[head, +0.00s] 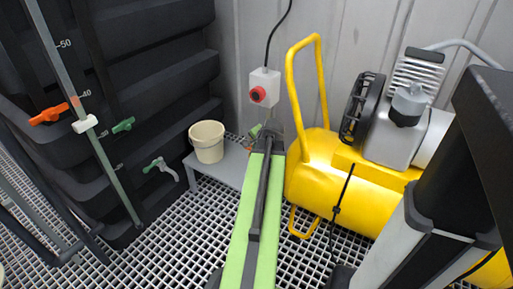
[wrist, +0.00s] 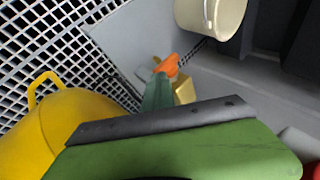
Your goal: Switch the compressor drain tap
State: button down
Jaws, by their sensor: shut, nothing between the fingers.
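My gripper (wrist: 158,93) shows in the wrist view as narrow dark green jaws beyond the dark bar of my wrist; they are shut and empty. An orange piece (wrist: 168,65) shows at their tip and a brass-coloured piece (wrist: 184,90) beside them; they look like parts of a tap, but I cannot tell for sure, nor whether the jaws touch them. In the head view my green arm reaches toward the wall and largely hides this spot. The yellow compressor (head: 322,178) stands to the right of my arm; it also shows in the wrist view (wrist: 80,125). No drain tap shows clearly on its tank.
A cream bucket (head: 208,142) stands on a low grey bench (head: 226,170) left of my arm. A switch box with a red button (head: 258,94) hangs on the wall. A black tank at left carries orange (head: 48,116) and green (head: 123,125) taps. Grating floor (head: 180,235) lies open in front.

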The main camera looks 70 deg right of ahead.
jog(key=shift+s+d, duration=0.1)
dwell(0.3)
jog(key=shift+r+p, duration=0.75)
jog(key=shift+p, duration=0.1)
